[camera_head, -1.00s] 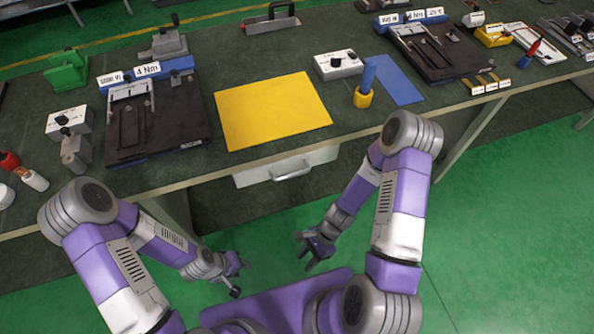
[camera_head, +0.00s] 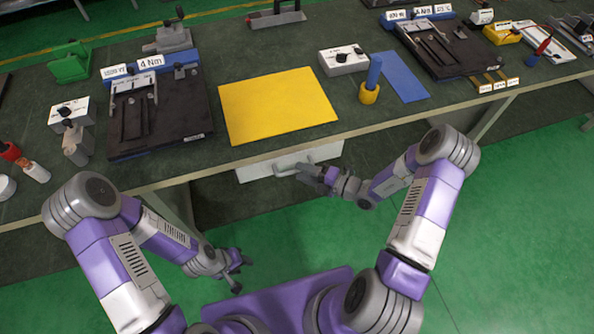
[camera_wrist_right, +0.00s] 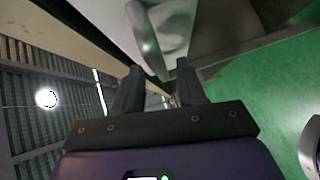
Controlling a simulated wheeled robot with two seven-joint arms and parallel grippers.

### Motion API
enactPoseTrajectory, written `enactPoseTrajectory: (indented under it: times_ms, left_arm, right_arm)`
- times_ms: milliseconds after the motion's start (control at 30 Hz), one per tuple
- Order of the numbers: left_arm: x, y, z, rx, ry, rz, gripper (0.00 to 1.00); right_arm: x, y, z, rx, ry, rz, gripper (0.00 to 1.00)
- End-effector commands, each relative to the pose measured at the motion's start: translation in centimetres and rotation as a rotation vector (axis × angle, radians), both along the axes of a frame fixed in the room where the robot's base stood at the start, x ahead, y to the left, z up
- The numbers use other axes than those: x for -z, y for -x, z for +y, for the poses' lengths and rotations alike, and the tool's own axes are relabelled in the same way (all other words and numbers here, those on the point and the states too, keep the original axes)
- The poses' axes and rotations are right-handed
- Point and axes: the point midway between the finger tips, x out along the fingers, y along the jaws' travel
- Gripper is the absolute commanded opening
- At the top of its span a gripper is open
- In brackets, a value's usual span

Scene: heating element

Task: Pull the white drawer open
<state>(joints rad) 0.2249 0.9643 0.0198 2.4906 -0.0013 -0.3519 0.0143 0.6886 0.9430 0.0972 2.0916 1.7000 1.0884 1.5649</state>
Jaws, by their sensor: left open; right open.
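The white drawer (camera_head: 257,170) sits under the front edge of the workbench, below the yellow mat, and looks closed. Its handle (camera_head: 284,171) is partly hidden by my right gripper (camera_head: 305,173), which is open right at the drawer front. In the right wrist view the open right gripper (camera_wrist_right: 158,80) points at the pale drawer front, and the curved handle (camera_wrist_right: 146,32) lies just ahead of its fingertips. I cannot tell whether the fingers touch the handle. My left gripper (camera_head: 241,270) is open and empty, low over the green floor, away from the drawer.
The bench top (camera_head: 185,172) overhangs the drawer. On it lie the yellow mat (camera_head: 277,105), a white control box (camera_head: 343,60), a blue cylinder in a yellow base (camera_head: 369,95) and dark fixtures. Green floor (camera_head: 530,200) is clear at the right.

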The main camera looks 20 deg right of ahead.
Motion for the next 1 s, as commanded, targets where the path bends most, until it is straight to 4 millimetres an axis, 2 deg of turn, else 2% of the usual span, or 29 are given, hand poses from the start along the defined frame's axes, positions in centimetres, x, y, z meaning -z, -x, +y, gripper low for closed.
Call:
enactPoseTrajectory:
  times_ms: [200,533,800,1000]
  left_arm:
    - [0.6,0.0,0.0,0.0,0.0,0.0,0.43]
    - [0.6,0.0,0.0,0.0,0.0,0.0,0.43]
    - [0.6,0.0,0.0,0.0,0.0,0.0,0.43]
    - [0.6,0.0,0.0,0.0,0.0,0.0,0.43]
  right_arm:
    - [0.4,-1.6,1.8,-0.003,0.002,-0.001,0.4]
    - [0.4,-1.9,2.1,-0.002,0.003,0.0,0.4]
    - [0.4,-1.8,2.1,-0.002,0.003,0.0,0.0]
    - [0.4,-1.8,2.1,-0.002,0.003,0.0,0.0]
